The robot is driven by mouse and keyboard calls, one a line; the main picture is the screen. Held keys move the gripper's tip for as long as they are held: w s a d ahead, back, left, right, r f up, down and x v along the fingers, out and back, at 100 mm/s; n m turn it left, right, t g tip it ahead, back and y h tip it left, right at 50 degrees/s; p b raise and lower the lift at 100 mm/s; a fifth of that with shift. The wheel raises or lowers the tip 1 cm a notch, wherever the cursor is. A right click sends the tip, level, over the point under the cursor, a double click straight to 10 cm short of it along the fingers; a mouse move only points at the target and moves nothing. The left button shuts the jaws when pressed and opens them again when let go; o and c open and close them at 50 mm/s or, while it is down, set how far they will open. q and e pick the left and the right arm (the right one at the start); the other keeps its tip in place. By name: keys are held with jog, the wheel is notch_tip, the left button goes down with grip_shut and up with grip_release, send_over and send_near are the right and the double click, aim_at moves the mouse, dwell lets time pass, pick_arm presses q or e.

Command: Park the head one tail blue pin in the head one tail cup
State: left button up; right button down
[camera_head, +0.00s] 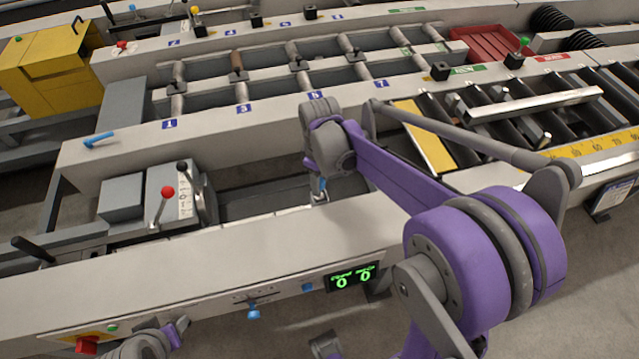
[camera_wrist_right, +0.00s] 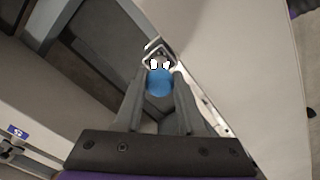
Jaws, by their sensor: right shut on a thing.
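My right gripper (camera_head: 319,188) reaches down over the recess in the front rail, mostly hidden by its own wrist in the head view. In the right wrist view its fingers (camera_wrist_right: 158,84) are shut on the blue pin (camera_wrist_right: 160,81), whose round blue end shows between them. A small metal bracket (camera_wrist_right: 157,49) shows just beyond the pin; contact cannot be told. I cannot pick out the head one tail cup with certainty. Of my left arm only a grey and purple part shows at the bottom left; its fingers are out of view.
Another blue pin (camera_head: 98,140) lies on the middle rail at left. A red-knobbed lever (camera_head: 167,192) stands left of the recess. A red tray (camera_head: 489,45) is at back right.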

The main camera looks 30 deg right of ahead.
jog(key=shift+f, duration=0.45)
jog(key=shift+f, duration=0.15)
jog(key=c, duration=0.5)
grip_release()
jog(key=shift+r, duration=0.25)
notch_tip(320, 180, up, 11)
jog(key=p, duration=0.1)
jog(key=s+a+f+m+t, duration=0.1)
jog(key=s+a+f+m, duration=0.1)
jog(key=s, duration=0.3)
jog(key=s+a+f+m+t, duration=0.2)
jog(key=s+f, duration=0.1)
jog(key=s, duration=0.3)
jog(key=s+a+f+m+t, duration=0.2)
jog(key=s+f, duration=0.1)
jog(key=s, duration=0.2)
jog(key=shift+s+a, duration=0.25)
jog(key=shift+a, duration=0.1)
